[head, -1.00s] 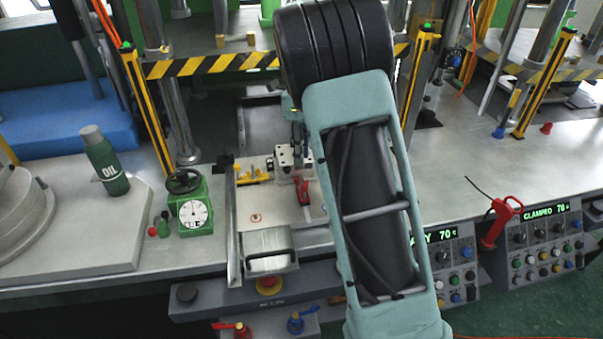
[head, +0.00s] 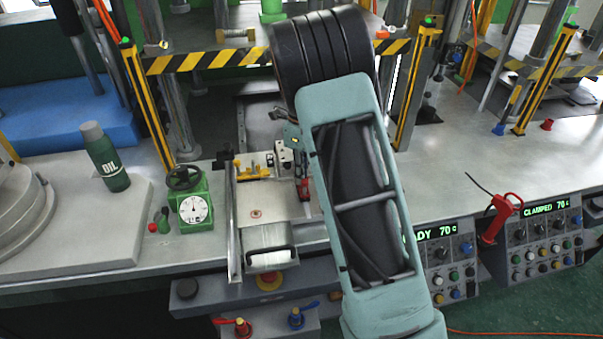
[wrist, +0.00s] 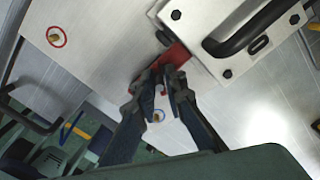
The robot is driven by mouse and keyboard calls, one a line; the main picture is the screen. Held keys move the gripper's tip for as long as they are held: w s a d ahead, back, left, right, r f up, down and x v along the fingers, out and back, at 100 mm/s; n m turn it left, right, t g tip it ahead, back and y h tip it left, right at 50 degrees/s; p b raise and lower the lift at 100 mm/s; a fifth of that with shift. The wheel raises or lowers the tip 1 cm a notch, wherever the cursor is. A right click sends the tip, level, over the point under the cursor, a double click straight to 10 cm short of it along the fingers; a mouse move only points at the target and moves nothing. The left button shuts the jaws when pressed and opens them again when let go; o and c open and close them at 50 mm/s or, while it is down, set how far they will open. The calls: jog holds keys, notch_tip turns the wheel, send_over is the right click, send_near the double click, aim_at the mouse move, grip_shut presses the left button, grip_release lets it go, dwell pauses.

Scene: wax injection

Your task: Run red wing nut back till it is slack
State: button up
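A flat red piece, which I take to be the red wing nut (wrist: 172,57), lies against the pale metal plate in the wrist view. A red part also shows in the head view (head: 304,190), just left of my arm. My gripper (wrist: 161,78) has its two dark fingertips close together at the red piece, with a narrow gap between them. Whether they grip the red piece or only stand over it cannot be made out. In the head view my arm hides most of the gripper.
A block with a black handle (wrist: 250,30) is beside the red piece. A red-ringed brass fitting (wrist: 56,37) is at upper left. In the head view, a green dial gauge (head: 193,207) and oil bottle (head: 105,160) stand left. Red (head: 242,327) and blue (head: 296,318) levers are in front.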

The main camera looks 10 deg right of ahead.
jog(key=shift+n, duration=0.3)
grip_shut()
jog(key=n, duration=1.2)
jog(key=shift+n, duration=0.3)
jog(key=n, duration=1.3)
jog(key=shift+n, duration=0.3)
jog(key=n, duration=0.4)
jog(key=shift+s+n+p, duration=0.1)
jog(key=shift+n+p, duration=0.3)
jog(key=shift+n, duration=1.3)
